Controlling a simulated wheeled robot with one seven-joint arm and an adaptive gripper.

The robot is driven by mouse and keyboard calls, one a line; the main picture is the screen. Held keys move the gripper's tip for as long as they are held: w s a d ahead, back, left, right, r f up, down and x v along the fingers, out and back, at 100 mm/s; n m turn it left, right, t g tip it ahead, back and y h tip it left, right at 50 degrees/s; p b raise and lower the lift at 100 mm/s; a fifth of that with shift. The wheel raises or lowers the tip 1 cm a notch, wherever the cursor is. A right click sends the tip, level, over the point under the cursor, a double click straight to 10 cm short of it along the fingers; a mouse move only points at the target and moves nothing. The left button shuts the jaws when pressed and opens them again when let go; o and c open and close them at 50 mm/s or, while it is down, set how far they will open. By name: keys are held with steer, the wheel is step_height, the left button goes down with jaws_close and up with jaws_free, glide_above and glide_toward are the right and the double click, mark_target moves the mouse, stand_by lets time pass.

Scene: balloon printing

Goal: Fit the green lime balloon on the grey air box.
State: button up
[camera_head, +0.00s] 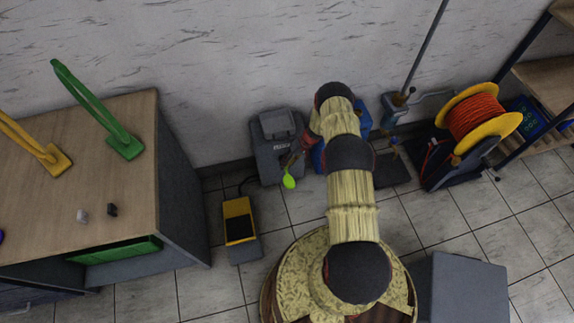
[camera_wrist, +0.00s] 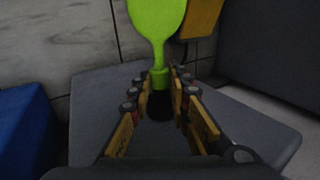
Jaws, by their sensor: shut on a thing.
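The grey air box (camera_head: 280,160) stands on the floor against the wall, and my gripper (camera_head: 293,165) is over its right side in the head view. The lime-green balloon (camera_head: 289,182) shows just below my gripper there. In the wrist view, my gripper (camera_wrist: 160,82) is shut on the neck of the balloon (camera_wrist: 157,20), with the bulb beyond the fingertips. A dark, short round piece (camera_wrist: 160,105) shows between the fingers behind the neck's end. A grey surface (camera_wrist: 245,122), likely the air box, lies beneath. I cannot tell whether the neck touches the dark piece.
A yellow pedal (camera_head: 238,212) lies on the floor in front of the air box. A wooden-topped table (camera_head: 90,185) with green and yellow stands is at left. An orange cable reel (camera_head: 472,118) stands at right. A blue object (camera_wrist: 22,130) is close at left in the wrist view.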

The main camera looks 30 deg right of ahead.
steer(key=shift+w+d, duration=0.1)
steer(key=shift+w, duration=0.15)
stand_by(0.4)
steer(key=o, duration=0.8)
steer(key=p+v, duration=0.2)
steer(key=v, duration=0.7)
stand_by(0.3)
steer(key=shift+m, duration=0.3)
